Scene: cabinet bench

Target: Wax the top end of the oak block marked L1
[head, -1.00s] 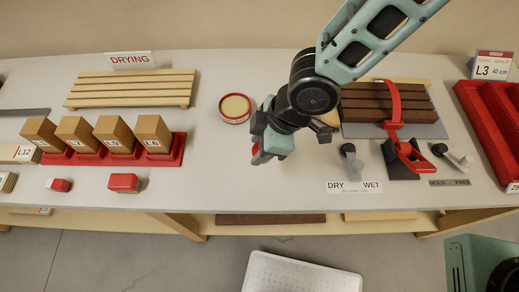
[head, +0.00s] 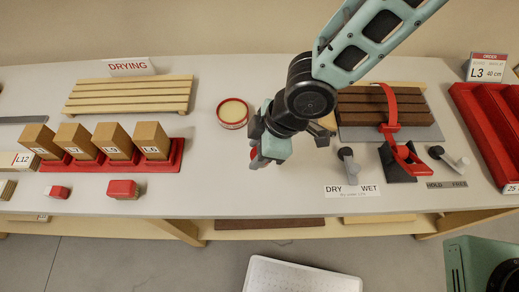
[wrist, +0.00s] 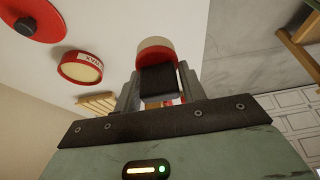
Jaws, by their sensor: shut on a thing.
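Several oak blocks (head: 118,139) stand upright in a red holder (head: 178,157) on the left of the bench. The leftmost block's mark (head: 37,150) is too small to read surely; the others seem to read L7, L9 and L6. An open round red wax tin (head: 232,112) with cream wax stands right of them; it also shows in the wrist view (wrist: 80,67). My gripper (head: 268,152) is right of and nearer than the tin, over the bench. It is shut on a red-and-cream piece (wrist: 155,48), mostly hidden in the head view.
A slatted rack (head: 130,95) stands behind the blocks by the DRYING sign (head: 132,66). Small red-and-white pieces (head: 123,189) lie at the front edge. A red clamp (head: 389,115) over dark boards, levers (head: 347,165) and a red tray (head: 480,125) are at right.

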